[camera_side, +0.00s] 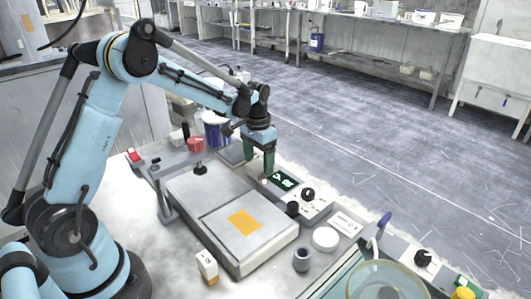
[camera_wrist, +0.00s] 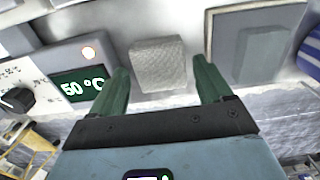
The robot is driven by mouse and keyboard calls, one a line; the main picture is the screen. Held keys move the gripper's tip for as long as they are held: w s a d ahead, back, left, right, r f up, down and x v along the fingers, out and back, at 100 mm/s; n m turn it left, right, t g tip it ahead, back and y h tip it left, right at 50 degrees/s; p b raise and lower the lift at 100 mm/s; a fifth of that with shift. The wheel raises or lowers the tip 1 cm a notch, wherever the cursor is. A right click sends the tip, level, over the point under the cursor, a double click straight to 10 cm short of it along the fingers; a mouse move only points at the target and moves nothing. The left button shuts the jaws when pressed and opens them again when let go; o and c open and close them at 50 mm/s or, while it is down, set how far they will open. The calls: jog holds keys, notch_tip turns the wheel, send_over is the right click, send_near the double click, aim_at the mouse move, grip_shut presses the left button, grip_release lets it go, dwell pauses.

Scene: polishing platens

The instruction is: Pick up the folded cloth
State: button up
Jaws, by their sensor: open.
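The folded cloth (camera_wrist: 160,64) is a pale grey, textured, roughly square pad in the wrist view. It lies on a light surface, between and just ahead of my fingers. My gripper (camera_wrist: 163,74) is open, with a green finger on each side of the cloth and visible space between each finger and it. In the side view my gripper (camera_side: 259,170) points down behind the platen machine, beside the control box. The cloth is not clearly seen there; the fingers seem to hide it. The height of the fingertips over the surface is hard to tell.
A control box with a 50 °C display (camera_wrist: 80,86) is close to the left finger in the wrist view. A grey square plate (camera_wrist: 262,50) is on the right. The flat platen machine (camera_side: 190,190) with an orange sheet (camera_side: 243,222) and a blue container (camera_side: 216,132) stand nearby.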

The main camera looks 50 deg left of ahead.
aim_at(259, 166)
jog(key=shift+f, duration=0.35)
jog(key=shift+c, duration=0.3)
jog(key=c, duration=0.7)
jog(key=shift+r, duration=0.15)
jog(key=shift+c, duration=0.2)
jog(key=shift+r, duration=0.3)
jog(key=r, duration=0.3)
jog(key=shift+s+d+r, duration=0.1)
jog(key=shift+d+r, duration=0.15)
jog(key=shift+r, duration=0.1)
jog(key=s+d+r, duration=0.3)
jog(key=d+r, duration=0.3)
jog(key=d, duration=0.4)
jog(key=shift+s+d+r, duration=0.2)
jog(key=shift+d+r, duration=0.05)
jog(key=shift+d, duration=0.1)
